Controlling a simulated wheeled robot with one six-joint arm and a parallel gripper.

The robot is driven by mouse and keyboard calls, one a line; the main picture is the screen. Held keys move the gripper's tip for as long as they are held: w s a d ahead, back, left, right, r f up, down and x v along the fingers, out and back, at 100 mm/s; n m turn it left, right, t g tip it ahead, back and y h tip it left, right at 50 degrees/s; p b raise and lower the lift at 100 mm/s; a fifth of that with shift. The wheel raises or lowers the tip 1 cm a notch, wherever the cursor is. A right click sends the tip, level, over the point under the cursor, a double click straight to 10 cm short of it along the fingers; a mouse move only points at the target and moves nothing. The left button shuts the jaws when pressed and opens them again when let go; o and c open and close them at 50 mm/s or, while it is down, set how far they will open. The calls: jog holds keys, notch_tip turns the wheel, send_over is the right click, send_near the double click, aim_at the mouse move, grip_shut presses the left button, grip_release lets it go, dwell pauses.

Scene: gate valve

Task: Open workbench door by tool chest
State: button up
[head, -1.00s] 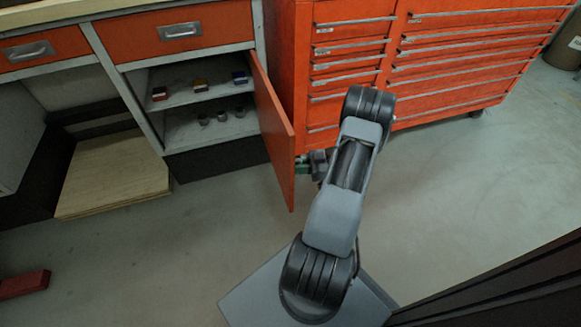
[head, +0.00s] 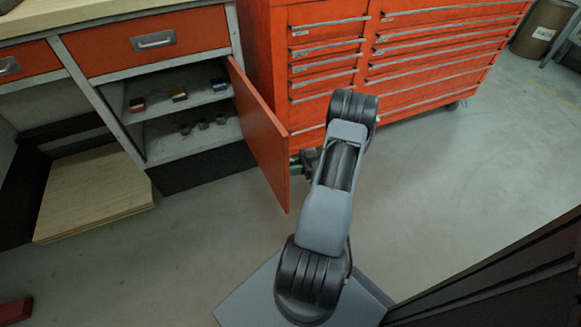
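The orange workbench door (head: 262,135) stands swung out from the cabinet, hinged on its right side beside the tool chest. The cabinet interior (head: 185,120) shows, with shelves holding small items. My gripper (head: 308,163) is mostly hidden behind the door's free edge and my arm; only a dark part shows just right of the door. I cannot tell whether it touches the door or whether its fingers are open. The orange tool chest (head: 420,60) stands to the right of the door.
A red block (head: 15,311) is on the floor at bottom left. A dark panel (head: 500,285) fills the bottom right. A brown drum (head: 540,28) stands far right. Floor before the cabinet is clear.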

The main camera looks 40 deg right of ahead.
jog(key=shift+d, duration=0.1)
jog(key=p+v, duration=0.2)
jog(key=v, duration=1.1)
jog(key=shift+s+d, duration=0.25)
